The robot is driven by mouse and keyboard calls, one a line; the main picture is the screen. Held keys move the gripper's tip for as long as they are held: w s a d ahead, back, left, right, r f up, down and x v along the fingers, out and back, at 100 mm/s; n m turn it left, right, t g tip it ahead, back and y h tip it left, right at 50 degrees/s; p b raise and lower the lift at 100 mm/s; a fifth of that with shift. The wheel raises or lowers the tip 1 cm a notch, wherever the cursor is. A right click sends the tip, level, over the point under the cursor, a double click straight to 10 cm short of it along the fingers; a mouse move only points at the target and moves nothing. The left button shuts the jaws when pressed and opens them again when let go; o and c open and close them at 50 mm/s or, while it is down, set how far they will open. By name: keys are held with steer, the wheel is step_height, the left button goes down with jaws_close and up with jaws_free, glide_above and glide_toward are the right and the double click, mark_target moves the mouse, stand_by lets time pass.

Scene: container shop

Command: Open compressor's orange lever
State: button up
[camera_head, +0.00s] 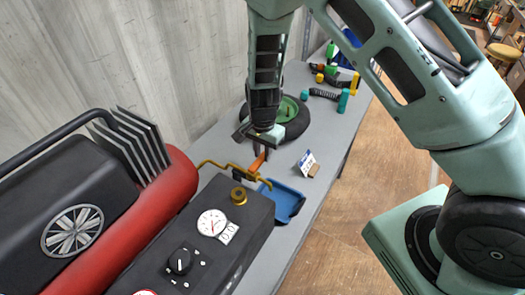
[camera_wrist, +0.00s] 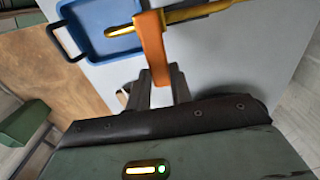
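The orange lever (camera_wrist: 152,45) is a flat bar joined to a brass-coloured pipe (camera_wrist: 205,12) of the compressor (camera_head: 150,190). In the head view the lever (camera_head: 258,162) stands up from the pipe at the compressor's far end, right below my gripper (camera_head: 262,136). In the wrist view the free end of the lever lies between the two fingers of my gripper (camera_wrist: 160,88). The fingers are close together on either side of it and look shut on it. The exact contact is hard to make out.
A blue tray (camera_head: 284,202) lies on the grey table (camera_head: 313,192) beside the compressor. A small card (camera_head: 307,162), a green-rimmed wheel (camera_head: 292,122) and several coloured hose parts (camera_head: 325,94) lie beyond. A corrugated wall (camera_head: 150,60) borders the left.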

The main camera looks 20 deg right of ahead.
jaws_close()
steer(key=shift+s, duration=0.1)
steer(key=shift+s+a+r+m+p, duration=0.15)
steer(key=shift+s+m+p, duration=1.15)
steer(key=shift+m, duration=1.7)
steer(key=shift+s+a+f+m+p, duration=0.1)
steer(key=shift+s+a+m+p, duration=0.15)
steer(key=shift+s+m+p, duration=1.9)
steer(key=shift+a+r+m+p, duration=0.15)
steer(key=shift+m+p, duration=0.75)
steer(key=shift+m, duration=2.95)
steer(key=shift+a+f, duration=0.1)
steer(key=o, duration=0.8)
jaws_free()
